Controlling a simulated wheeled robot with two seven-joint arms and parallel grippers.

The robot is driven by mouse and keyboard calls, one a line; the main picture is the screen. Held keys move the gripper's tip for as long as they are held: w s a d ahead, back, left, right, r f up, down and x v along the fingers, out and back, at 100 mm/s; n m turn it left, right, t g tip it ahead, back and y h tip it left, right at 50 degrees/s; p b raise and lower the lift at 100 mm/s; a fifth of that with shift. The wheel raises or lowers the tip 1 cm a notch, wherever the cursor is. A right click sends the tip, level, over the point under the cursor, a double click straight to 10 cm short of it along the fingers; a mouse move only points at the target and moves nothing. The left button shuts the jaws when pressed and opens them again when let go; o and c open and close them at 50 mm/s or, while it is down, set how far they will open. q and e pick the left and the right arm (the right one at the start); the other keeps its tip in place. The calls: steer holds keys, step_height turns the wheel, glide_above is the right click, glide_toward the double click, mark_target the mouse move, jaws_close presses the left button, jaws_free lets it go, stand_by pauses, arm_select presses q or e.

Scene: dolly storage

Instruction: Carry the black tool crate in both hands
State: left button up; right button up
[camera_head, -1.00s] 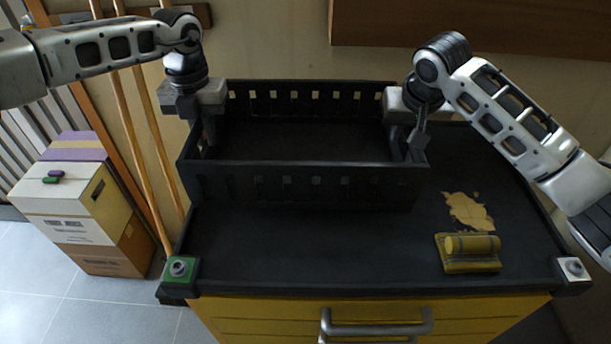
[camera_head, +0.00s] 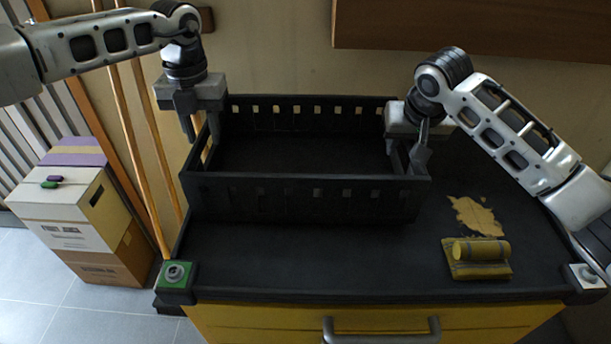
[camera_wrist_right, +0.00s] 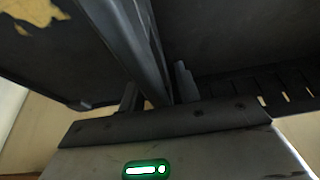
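The black tool crate (camera_head: 300,197) stands on the black top of the yellow cabinet, its inside empty as far as I see. My right gripper (camera_head: 405,160) is at the right end wall, with one finger on the inner side and one on the outer side. In the right wrist view the wall (camera_wrist_right: 138,45) runs between the fingers, with a small gap showing beside it, so the gripper looks open around the wall.
A yellow roll on a pad (camera_head: 478,258) and a tan patch (camera_head: 474,215) lie right of the crate. A green corner block (camera_head: 175,276) marks the front left corner. Stacked boxes (camera_head: 75,215) and wooden poles (camera_head: 130,130) stand left. The black top is clear in front.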

arm_select(q)
step_height(320, 180, up, 8)
steer(key=shift+r, duration=0.3)
arm_select(e)
steer(key=v, duration=1.2)
